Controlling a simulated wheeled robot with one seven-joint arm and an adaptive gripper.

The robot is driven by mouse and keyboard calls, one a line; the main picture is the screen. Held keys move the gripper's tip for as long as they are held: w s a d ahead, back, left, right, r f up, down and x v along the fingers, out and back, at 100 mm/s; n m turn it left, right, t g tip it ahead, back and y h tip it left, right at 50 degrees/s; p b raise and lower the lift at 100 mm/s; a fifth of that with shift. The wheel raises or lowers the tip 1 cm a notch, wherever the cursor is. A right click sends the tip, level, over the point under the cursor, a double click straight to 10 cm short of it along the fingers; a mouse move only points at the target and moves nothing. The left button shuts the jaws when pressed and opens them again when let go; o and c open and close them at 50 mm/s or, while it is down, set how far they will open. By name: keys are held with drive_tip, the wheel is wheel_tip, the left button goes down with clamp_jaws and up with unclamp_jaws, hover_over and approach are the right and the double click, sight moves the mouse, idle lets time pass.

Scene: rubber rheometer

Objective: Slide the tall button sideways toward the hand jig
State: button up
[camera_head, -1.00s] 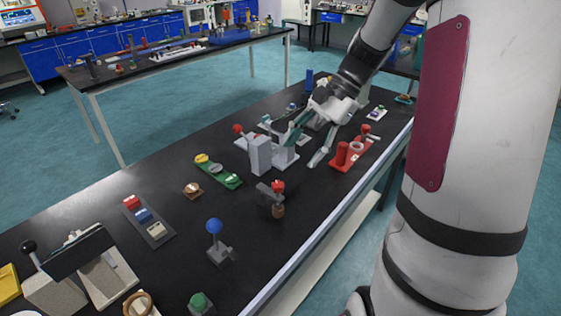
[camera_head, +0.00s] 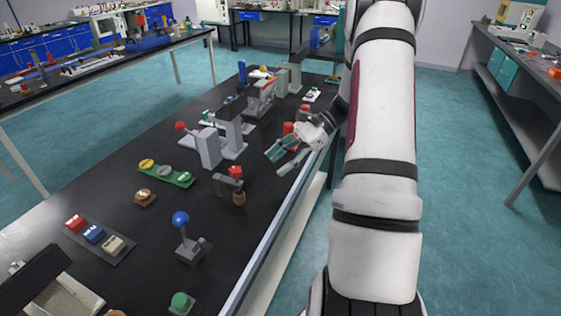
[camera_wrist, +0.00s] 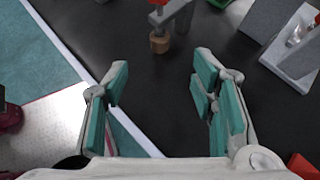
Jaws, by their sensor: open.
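My gripper (camera_head: 273,166) is open and empty above the black bench's front edge; its two spread fingers also show in the wrist view (camera_wrist: 163,76). A red upright piece (camera_head: 288,128), likely the tall button, stands just behind my gripper in the head view, which hides most of it and its base. A red corner (camera_wrist: 304,166) shows at the lower right of the wrist view. A small clamp-like fixture with a red knob (camera_head: 236,171) and brown foot, perhaps the hand jig, stands left of my gripper, apart from it. I cannot tell for certain which thing is the jig.
A grey two-post fixture (camera_head: 209,147) stands behind the red-knobbed piece. Bare black surface lies between the fingers.

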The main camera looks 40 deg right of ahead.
sight(241, 193)
drive_tip(key=p+x, duration=0.1)
drive_tip(key=x, duration=1.3)
drive_tip(key=shift+c, duration=0.2)
drive_tip(key=shift+d, duration=0.1)
drive_tip(key=c, duration=1.2)
